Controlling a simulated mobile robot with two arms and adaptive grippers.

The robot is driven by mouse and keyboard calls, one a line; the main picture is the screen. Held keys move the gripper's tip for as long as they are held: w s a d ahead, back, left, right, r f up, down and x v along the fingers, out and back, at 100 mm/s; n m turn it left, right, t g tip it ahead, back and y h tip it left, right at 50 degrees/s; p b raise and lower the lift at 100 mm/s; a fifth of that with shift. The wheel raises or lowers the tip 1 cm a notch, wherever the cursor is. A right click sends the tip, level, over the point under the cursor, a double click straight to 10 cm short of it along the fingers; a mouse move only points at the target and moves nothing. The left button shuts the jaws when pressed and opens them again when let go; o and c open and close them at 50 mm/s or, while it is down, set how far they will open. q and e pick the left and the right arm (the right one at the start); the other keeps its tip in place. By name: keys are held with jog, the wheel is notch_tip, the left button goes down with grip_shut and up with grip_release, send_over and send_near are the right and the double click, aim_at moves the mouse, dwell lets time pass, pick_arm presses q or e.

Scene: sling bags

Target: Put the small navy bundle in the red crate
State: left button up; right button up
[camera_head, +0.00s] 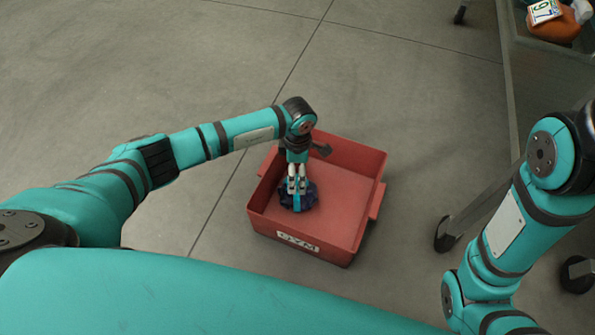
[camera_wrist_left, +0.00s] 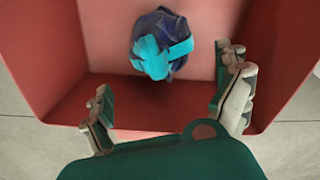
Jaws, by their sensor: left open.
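The red crate (camera_head: 345,205) stands on the floor with a white label reading GYM on its front wall. The small navy bundle (camera_head: 311,199) with a bright cyan strap lies inside it, toward the left side. In the left wrist view the bundle (camera_wrist_left: 172,28) rests on the red crate floor (camera_wrist_left: 110,40), beyond my fingertips. My left gripper (camera_head: 297,187) is over the crate, right above the bundle and partly hiding it. In the left wrist view its fingers (camera_wrist_left: 165,88) are spread wide with nothing between them. My right gripper is out of view.
A wheeled rack or cart (camera_head: 512,90) stands at the right, with an orange item (camera_head: 553,27) bearing a number tag on its shelf. Its casters are close to the crate's right side. The grey concrete floor (camera_head: 400,90) behind and left of the crate is clear.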

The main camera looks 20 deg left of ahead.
pick_arm(q)
notch_tip(320, 180, up, 4)
jog(key=shift+f+p, duration=0.25)
jog(key=shift+p, duration=0.4)
jog(key=shift+d, duration=0.1)
